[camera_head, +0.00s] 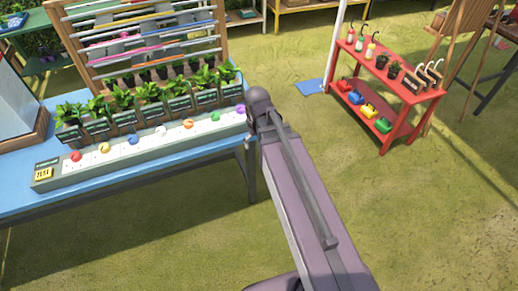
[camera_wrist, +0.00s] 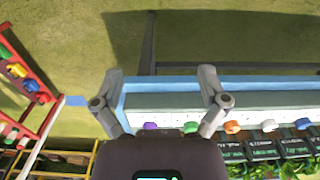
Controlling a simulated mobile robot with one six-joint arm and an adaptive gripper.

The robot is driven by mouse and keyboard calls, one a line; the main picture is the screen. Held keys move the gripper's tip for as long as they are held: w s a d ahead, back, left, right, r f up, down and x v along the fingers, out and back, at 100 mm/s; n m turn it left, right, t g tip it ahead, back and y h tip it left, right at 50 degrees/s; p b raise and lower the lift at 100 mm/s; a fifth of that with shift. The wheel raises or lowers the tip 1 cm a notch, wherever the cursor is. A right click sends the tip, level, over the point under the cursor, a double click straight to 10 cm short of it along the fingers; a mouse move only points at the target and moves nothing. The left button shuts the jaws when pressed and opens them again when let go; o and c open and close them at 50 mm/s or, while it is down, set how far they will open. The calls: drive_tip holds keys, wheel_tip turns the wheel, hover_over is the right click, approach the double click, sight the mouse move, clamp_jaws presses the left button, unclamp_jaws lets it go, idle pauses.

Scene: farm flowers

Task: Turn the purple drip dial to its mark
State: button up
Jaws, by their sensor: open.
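The purple dial (camera_head: 241,109) is the rightmost of a row of coloured dials on a pale control strip (camera_head: 120,158) at the front of the blue table. It also shows in the wrist view (camera_wrist: 150,126), near the gripper's base and between the two fingers, left of a green dial (camera_wrist: 191,127). My gripper (camera_wrist: 160,73) is open and empty, its fingers spread over the table edge and the grass. In the head view my arm hides most of the gripper beside the strip's right end. The dial's mark is too small to make out.
Potted plants with dark labels (camera_head: 150,113) stand close behind the dials, with a slatted wooden rack (camera_head: 140,50) behind them. The green dial (camera_head: 215,116) is the purple one's near neighbour. A red shelf (camera_head: 390,85) stands to the right; open grass lies between.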

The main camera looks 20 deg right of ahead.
drive_tip(key=shift+s+f+m, duration=0.25)
drive_tip(key=shift+s+m, duration=0.25)
drive_tip(key=shift+s, duration=0.65)
drive_tip(key=shift+s+m, duration=0.4)
drive_tip(key=shift+s, duration=0.65)
drive_tip(key=c, duration=0.5)
drive_tip(key=shift+a, duration=0.1)
